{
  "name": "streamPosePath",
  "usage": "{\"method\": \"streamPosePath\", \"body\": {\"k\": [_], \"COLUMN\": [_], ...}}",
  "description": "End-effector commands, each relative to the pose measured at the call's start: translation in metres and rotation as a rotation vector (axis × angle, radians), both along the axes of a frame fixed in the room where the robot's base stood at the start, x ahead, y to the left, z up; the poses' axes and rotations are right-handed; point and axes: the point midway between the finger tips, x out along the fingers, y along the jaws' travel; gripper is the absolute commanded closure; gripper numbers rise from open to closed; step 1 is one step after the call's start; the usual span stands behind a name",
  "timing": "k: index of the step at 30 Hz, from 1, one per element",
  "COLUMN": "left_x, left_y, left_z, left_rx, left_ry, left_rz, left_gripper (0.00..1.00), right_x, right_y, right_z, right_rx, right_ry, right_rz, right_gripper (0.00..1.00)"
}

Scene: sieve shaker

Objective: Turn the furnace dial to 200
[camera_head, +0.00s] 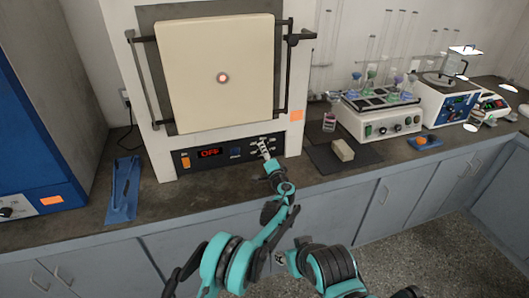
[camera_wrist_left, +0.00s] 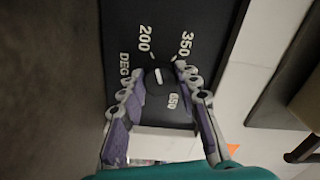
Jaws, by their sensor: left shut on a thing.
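The furnace (camera_head: 168,160) stands on the counter with its cream door shut. Its dark control panel (camera_head: 222,157) has a red display (camera_head: 209,153) reading OFF. My left gripper (camera_head: 265,150) is at the right end of the panel, covering most of the dial there. In the left wrist view its grey and purple fingers (camera_wrist_left: 154,86) are shut on the dark dial (camera_wrist_left: 154,96), one on each side. The dial's white mark (camera_wrist_left: 158,76) is on the side toward the printed 200 (camera_wrist_left: 145,38); 350 and 650 are also readable. My right gripper is not in view.
A pale block (camera_head: 342,149) lies on a dark mat (camera_head: 322,158) right of the furnace. Beyond it are a white device with flasks (camera_head: 372,122) and another white machine (camera_head: 430,105). A blue tray (camera_head: 123,190) lies to the left.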

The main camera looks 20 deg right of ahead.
Motion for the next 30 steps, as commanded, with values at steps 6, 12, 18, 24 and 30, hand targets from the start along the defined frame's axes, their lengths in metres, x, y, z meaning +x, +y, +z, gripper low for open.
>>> {"method": "streamPosePath", "body": {"k": [6,12,18,24,30], "left_x": [0.0008,0.0008,0.0008,0.0008,0.0007], "left_y": [0.0005,0.0004,0.0004,0.0004,0.0002], "left_z": [0.0004,0.0002,0.0001,0.0001,0.0000], "left_rx": [-0.113,-0.170,-0.190,-0.191,-0.191], "left_ry": [-0.005,-0.007,-0.007,-0.007,-0.007], "left_rz": [0.000,0.000,0.000,0.000,0.000], "left_gripper": [0.97,0.97,0.97,0.97,0.50], "right_x": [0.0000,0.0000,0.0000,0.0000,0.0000], "right_y": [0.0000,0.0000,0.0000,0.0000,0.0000], "right_z": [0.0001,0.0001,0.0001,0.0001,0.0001], "right_rx": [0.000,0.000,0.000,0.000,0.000], "right_ry": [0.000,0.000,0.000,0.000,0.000], "right_rz": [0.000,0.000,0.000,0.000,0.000], "right_gripper": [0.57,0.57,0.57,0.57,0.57]}}
